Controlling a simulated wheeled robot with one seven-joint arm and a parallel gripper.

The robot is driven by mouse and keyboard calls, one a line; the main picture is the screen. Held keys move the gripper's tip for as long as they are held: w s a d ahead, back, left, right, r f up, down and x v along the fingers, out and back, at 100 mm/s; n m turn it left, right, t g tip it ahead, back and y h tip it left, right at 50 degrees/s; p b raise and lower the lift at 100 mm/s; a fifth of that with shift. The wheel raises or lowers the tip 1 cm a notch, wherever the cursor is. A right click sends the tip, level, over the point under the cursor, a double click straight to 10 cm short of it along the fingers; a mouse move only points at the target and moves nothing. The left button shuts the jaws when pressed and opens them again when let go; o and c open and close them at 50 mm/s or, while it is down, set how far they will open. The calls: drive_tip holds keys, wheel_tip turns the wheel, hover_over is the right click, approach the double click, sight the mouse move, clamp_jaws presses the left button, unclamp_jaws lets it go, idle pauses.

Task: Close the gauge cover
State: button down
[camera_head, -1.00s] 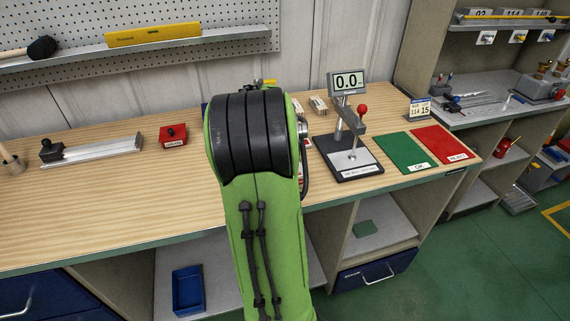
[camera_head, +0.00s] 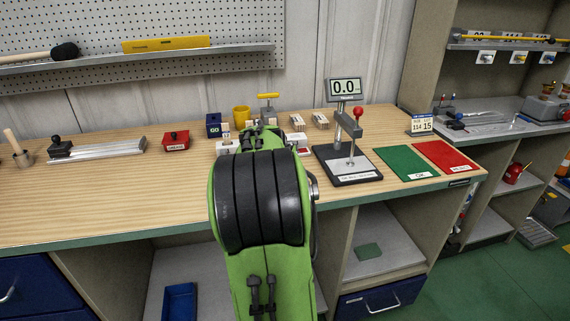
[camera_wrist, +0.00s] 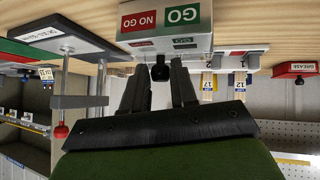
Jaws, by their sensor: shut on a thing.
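The gauge box (camera_wrist: 165,35), pale with a red NO GO label and a green GO label, shows at the top of the wrist view, which is upside down. A black knob (camera_wrist: 160,73) sticks out from it. My gripper (camera_wrist: 157,68) has its two dark fingers around this knob, shut on it. I cannot tell how far the cover is open. In the head view my green arm hides the gripper and most of the gauge.
The digital indicator stand (camera_head: 345,165) with a red knob stands right of my arm. Green (camera_head: 405,162) and red (camera_head: 447,156) mats lie beyond it. A red grease box (camera_head: 176,140) and a blue block (camera_head: 213,125) stand left. The left front of the bench is clear.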

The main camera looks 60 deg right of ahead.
drive_tip(key=shift+s+a+f, duration=0.1)
drive_tip(key=shift+a+f, duration=0.05)
drive_tip(key=shift+f, duration=0.3)
drive_tip(key=shift+s+a+f, duration=0.1)
drive_tip(key=shift+f, duration=0.3)
drive_tip(key=c, duration=0.9)
unclamp_jaws()
drive_tip(key=shift+c, duration=0.2)
drive_tip(key=shift+w+a, duration=0.1)
drive_tip(key=shift+a+r, duration=0.25)
drive_tip(key=shift+r, duration=0.1)
drive_tip(key=p+v, duration=0.3)
drive_tip(key=v, duration=1.2)
drive_tip(key=shift+s+d+r+p, duration=0.25)
drive_tip(key=shift+d+r+p, duration=0.1)
drive_tip(key=shift+r, duration=0.05)
